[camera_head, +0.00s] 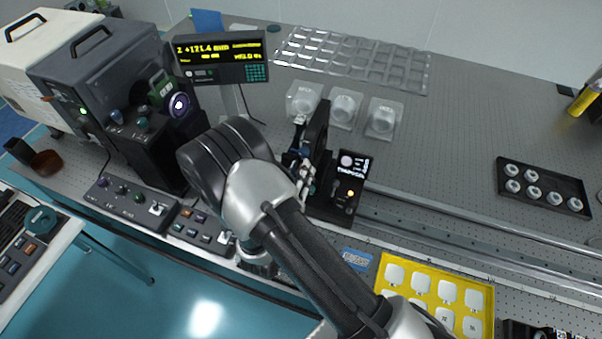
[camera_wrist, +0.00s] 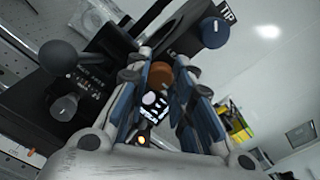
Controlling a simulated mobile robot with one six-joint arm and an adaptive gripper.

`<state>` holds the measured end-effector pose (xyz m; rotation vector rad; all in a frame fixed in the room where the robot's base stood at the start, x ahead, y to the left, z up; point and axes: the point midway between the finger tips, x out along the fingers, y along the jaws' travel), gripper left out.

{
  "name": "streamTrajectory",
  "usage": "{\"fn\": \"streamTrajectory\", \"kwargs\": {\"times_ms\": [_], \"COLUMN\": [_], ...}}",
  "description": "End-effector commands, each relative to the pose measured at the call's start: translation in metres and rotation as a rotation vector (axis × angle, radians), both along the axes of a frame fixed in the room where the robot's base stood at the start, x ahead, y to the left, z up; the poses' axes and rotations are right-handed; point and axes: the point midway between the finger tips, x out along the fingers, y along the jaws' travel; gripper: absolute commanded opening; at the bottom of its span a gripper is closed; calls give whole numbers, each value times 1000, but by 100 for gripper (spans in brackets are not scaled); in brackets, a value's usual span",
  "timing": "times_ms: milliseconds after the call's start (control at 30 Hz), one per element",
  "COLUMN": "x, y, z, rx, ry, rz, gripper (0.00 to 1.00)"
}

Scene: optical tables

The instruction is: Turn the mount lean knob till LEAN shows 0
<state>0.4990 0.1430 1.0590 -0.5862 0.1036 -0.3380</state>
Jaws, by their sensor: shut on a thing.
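The black mount (camera_head: 318,135) stands upright on the rail, partly hidden behind my arm in the head view. My gripper (camera_wrist: 162,72) has its fingers on both sides of an orange-brown knob (camera_wrist: 160,76) on the mount and is shut on it; no label on this knob is readable. A blue-grey knob (camera_wrist: 215,32) sits beside a TIP label (camera_wrist: 228,13). The small readout (camera_head: 353,163) at the mount's base is lit, and it shows between my fingers in the wrist view (camera_wrist: 154,104); its value is too small to read.
A ball-ended black lever (camera_wrist: 58,57) and a smaller dark knob (camera_wrist: 64,107) lie left of my fingers. Three clear holders (camera_head: 343,107) stand behind the mount. A yellow tray (camera_head: 487,315) sits at the front right, and a black tray (camera_head: 505,178) farther right.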

Motion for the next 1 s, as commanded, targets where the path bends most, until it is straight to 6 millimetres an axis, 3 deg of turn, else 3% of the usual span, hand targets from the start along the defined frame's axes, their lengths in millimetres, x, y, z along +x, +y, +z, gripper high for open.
{"fn": "streamTrajectory", "kwargs": {"times_ms": [400,433,700,1000], "x": [0,0,0,0], "y": [0,0,0,0], "z": [0,0,0,0], "rx": [4,4,4,4], "ry": [-2,-2,-2,-1], "rz": [1,1,1,0], "gripper": [0,23,41,42]}}
